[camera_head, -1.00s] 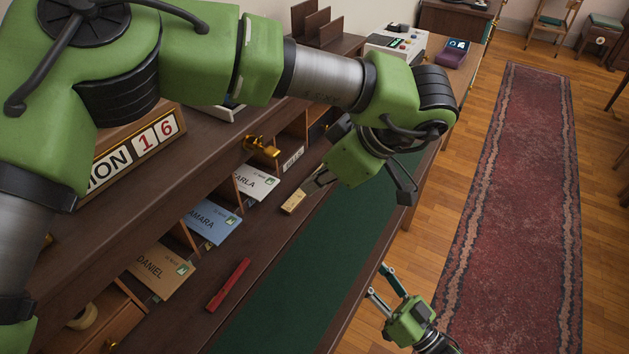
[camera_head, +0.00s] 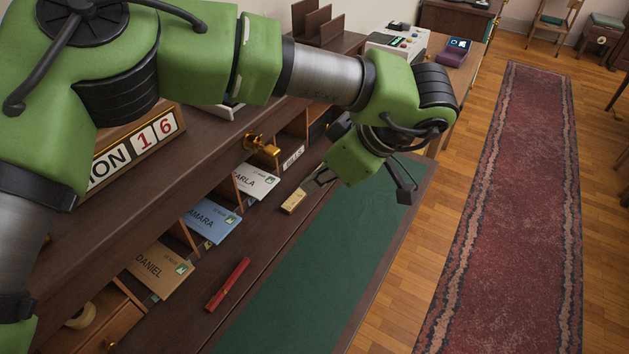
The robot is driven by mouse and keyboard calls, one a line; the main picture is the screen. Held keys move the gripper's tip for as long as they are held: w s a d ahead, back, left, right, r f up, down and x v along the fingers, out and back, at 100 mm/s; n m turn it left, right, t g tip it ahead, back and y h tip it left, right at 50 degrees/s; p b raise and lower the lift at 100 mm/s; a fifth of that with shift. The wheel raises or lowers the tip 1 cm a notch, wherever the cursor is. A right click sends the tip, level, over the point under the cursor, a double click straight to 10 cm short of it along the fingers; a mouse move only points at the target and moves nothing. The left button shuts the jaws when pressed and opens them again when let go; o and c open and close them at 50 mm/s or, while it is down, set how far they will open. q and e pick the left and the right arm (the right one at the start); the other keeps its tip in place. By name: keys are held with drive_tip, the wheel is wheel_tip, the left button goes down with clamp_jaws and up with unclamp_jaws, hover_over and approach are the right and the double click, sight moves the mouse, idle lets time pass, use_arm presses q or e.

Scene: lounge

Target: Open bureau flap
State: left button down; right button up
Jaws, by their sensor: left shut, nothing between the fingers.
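The bureau flap (camera_head: 310,265) lies folded down and about level, its green inset panel facing up inside a dark wood border. The bureau (camera_head: 165,185) stands open behind it, its pigeonholes showing. My left gripper (camera_head: 312,187) is shut and empty above the joint between the flap and the bureau interior. Its arm crosses over the top of the bureau. A small brass-coloured block (camera_head: 293,202) lies just left of its fingertips; I cannot tell whether they touch. My right gripper is not in view.
A brass knob (camera_head: 262,146) sticks out above. A calendar (camera_head: 135,150) stands on top. Open floor and a red runner (camera_head: 510,210) lie right.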

use_arm(q)
drive_tip(key=v, duration=1.2)
drive_tip(key=shift+s+d, duration=0.25)
drive_tip(key=shift+d, duration=0.25)
